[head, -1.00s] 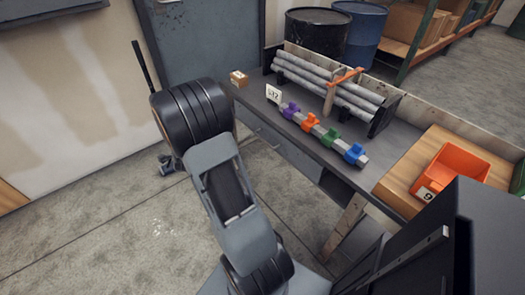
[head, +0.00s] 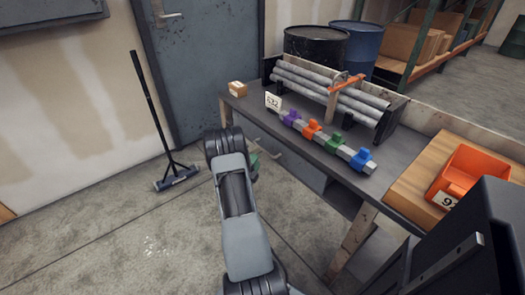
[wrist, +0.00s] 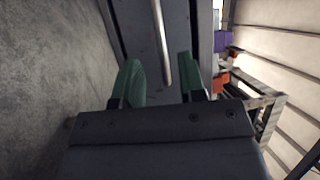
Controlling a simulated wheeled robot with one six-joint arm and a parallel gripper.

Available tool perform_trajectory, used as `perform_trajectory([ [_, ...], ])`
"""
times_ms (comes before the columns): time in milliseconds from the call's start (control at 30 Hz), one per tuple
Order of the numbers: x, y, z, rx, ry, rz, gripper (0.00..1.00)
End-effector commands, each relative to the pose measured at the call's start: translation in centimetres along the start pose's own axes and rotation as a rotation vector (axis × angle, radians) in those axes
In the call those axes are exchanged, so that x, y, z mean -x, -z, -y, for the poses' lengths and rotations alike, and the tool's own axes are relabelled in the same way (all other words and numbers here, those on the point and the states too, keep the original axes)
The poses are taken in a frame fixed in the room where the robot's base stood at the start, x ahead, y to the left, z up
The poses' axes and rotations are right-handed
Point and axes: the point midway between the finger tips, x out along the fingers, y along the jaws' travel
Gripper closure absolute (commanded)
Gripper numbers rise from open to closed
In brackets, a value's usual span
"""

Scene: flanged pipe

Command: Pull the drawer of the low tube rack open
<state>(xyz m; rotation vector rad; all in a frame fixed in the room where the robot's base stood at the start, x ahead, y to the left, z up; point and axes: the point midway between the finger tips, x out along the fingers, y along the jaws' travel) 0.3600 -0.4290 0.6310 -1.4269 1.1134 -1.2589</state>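A grey drawer front (head: 296,166) sits under the top of the workbench and looks closed. Its pale bar handle (head: 271,154) shows just right of my arm. The tube rack (head: 385,128), holding several grey tubes, stands on the bench above. In the wrist view the bar handle (wrist: 160,45) runs up the picture, between the lines of my two green fingers. My gripper (wrist: 159,82) is open and points at the drawer front (wrist: 140,22); I cannot tell whether the handle is between the fingertips or beyond them. In the head view my arm hides most of the gripper.
An orange bin (head: 470,172) stands at right. A broom (head: 165,130) leans at left. The floor before the bench is clear.

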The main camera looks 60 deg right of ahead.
Motion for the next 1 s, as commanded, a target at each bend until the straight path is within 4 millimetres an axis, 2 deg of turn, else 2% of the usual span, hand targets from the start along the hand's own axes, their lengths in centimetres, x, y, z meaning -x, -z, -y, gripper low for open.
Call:
perform_trajectory([
  [200, -4.0, 0.0, -0.1, 0.0, 0.0, -0.001, 0.62],
  [400, -6.4, 0.0, -0.1, 0.001, 0.0, 0.0, 0.62],
  [600, -7.5, -0.1, 0.0, 0.001, -0.001, 0.001, 0.62],
  [933, -7.7, -0.1, 0.0, 0.001, -0.002, 0.002, 0.62],
  [1000, -7.7, -0.1, 0.0, 0.001, -0.001, 0.002, 0.69],
])
